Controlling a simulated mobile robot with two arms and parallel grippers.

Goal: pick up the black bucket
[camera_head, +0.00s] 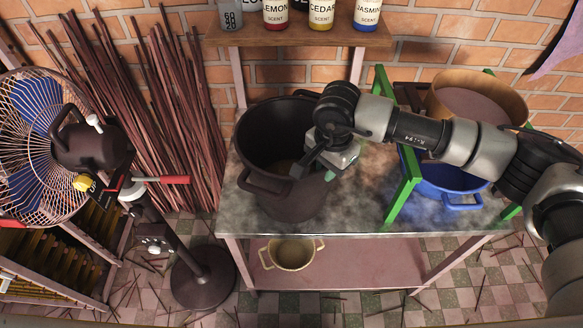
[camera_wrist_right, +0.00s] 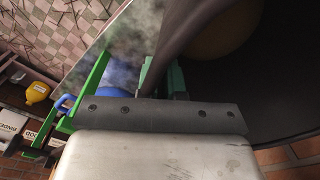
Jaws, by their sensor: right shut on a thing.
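The black bucket (camera_head: 272,140) stands on the metal-topped table, to the left of its middle. It is large and open at the top, with loop handles, one on its front side. My right gripper (camera_head: 312,162) reaches in from the right and is shut on the bucket's right rim. In the right wrist view the dark bucket wall (camera_wrist_right: 195,28) runs between the green-edged fingers (camera_wrist_right: 160,80), with the inside of the bucket to the right. The fingertips are partly hidden by the wall. My left gripper is not in view.
A green frame (camera_head: 400,187) with a wooden-sided sieve (camera_head: 515,105) and a blue tub (camera_head: 455,190) stands on the table at right. A shelf (camera_head: 290,38) with scent bottles is behind. A fan (camera_head: 45,130) stands left. A beige pot (camera_head: 290,253) sits on the lower shelf.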

